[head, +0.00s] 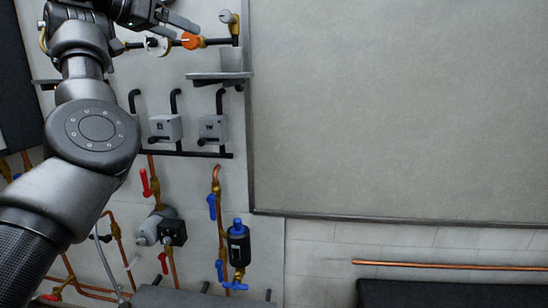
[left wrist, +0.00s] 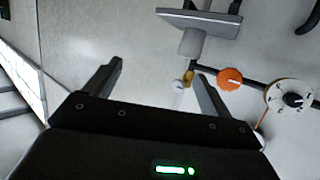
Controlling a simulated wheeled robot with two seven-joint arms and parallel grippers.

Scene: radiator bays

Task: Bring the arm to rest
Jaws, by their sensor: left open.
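My left arm (head: 95,130) reaches up from the lower left of the head view. Its gripper (head: 183,12) is at the top left, in front of the pipe wall, partly cut off by the top edge. In the left wrist view the two fingers of the left gripper (left wrist: 157,72) stand wide apart with nothing between them. An orange knob (head: 190,41) on a black pipe is just below the gripper in the head view. The same orange knob (left wrist: 230,79) is right of the right finger in the left wrist view. My right gripper is not in view.
A small grey shelf (head: 218,77) juts from the wall below the knob. Two grey boxes (head: 212,128) on black pipes, copper pipes with red and blue handles, and a black cylinder (head: 239,246) are lower. A large blank grey panel (head: 400,110) fills the right.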

